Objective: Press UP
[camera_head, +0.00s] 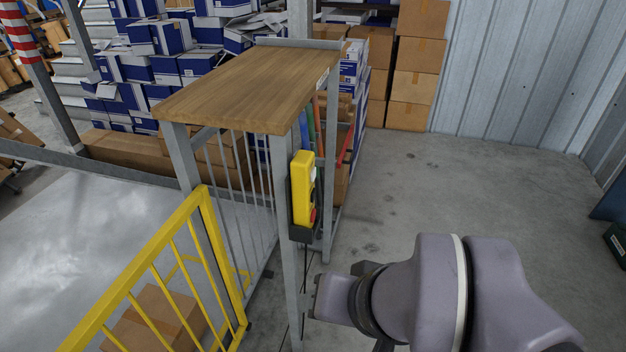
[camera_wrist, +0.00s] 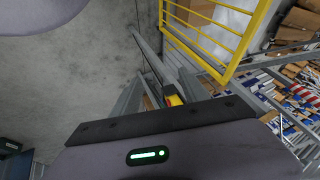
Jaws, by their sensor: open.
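A yellow control box (camera_head: 303,188) hangs upright in a dark holder on the side of the wood-topped metal stand. Its button face is turned to the right, seen at a steep angle. A white button (camera_head: 313,172) is near the top and a red button (camera_head: 313,215) near the bottom; no lettering is readable. In the wrist view the yellow box (camera_wrist: 174,100) shows only in part, just beyond the dark edge of my gripper (camera_wrist: 163,119). My gripper is open and apart from the box. Its fingertips are not clear in either view.
The stand with the wooden top (camera_head: 250,85) has metal legs around the box. A yellow railing (camera_head: 207,235) stands at the left. Blue-and-white boxes (camera_head: 160,38) and cardboard boxes (camera_head: 415,60) are piled behind. The concrete floor (camera_head: 450,180) to the right is clear.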

